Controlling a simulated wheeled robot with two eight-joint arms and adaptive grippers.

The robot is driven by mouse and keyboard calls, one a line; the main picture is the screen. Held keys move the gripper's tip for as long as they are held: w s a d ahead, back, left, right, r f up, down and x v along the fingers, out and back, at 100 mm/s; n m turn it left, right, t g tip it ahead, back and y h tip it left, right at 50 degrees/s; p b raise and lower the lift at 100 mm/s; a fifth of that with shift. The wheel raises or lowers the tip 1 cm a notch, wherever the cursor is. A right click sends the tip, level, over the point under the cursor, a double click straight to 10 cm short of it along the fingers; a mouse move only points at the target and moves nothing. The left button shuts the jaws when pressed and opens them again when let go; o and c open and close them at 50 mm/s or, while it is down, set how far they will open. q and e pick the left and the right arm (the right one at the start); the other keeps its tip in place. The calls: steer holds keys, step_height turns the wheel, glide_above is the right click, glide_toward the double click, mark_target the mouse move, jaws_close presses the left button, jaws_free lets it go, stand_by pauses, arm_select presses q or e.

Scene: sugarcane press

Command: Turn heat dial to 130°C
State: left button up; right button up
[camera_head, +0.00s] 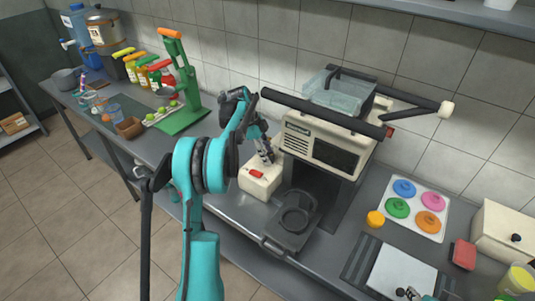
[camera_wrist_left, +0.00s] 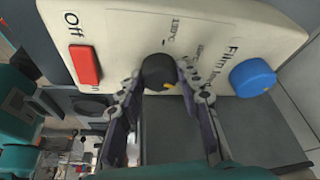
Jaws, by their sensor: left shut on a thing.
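The cream machine (camera_head: 258,186) with a red switch stands on the counter in the head view. My left gripper (camera_head: 268,156) reaches its far side there, and the dial is hidden in that view. In the left wrist view the black heat dial (camera_wrist_left: 158,71) sits on the cream panel (camera_wrist_left: 128,28), with a small yellow mark at its lower edge. My left gripper's fingers are closed on either side of the dial. A temperature label is printed above the dial, tilted and hard to read.
A red switch (camera_wrist_left: 84,65) and a blue film knob (camera_wrist_left: 253,78) flank the dial. The large press machine (camera_head: 325,140) stands close to the right of my left gripper. A green hand press (camera_head: 183,85) stands farther left. Coloured lids (camera_head: 403,188) lie at right.

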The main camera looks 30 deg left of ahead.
arm_select(q)
steer(key=n, duration=0.2)
steer(key=n+t+p, duration=0.1)
steer(key=n, duration=0.1)
steer(key=shift+s+d+t+y, duration=0.1)
steer(key=shift+s+t+y, duration=0.05)
steer(key=shift+t+y, duration=0.15)
steer(key=n+y, duration=0.1)
steer(key=n, duration=0.1)
steer(key=n+t+p, duration=0.1)
steer(key=n, duration=0.2)
steer(key=shift+s+d+y, duration=0.1)
steer(key=shift+y, duration=0.3)
steer(key=n, duration=0.2)
steer(key=n+y+p, duration=0.1)
steer(key=n, duration=0.2)
steer(key=shift+d+t+y, duration=0.15)
steer(key=shift+t+y, duration=0.15)
steer(key=shift+t, duration=0.1)
steer(key=n+y, duration=0.1)
steer(key=n, duration=0.3)
steer(key=shift+d+y, duration=0.1)
steer(key=shift+y, duration=0.2)
steer(key=shift+n+p, duration=0.3)
steer(key=o, duration=1.2)
steer(key=shift+c, duration=0.2)
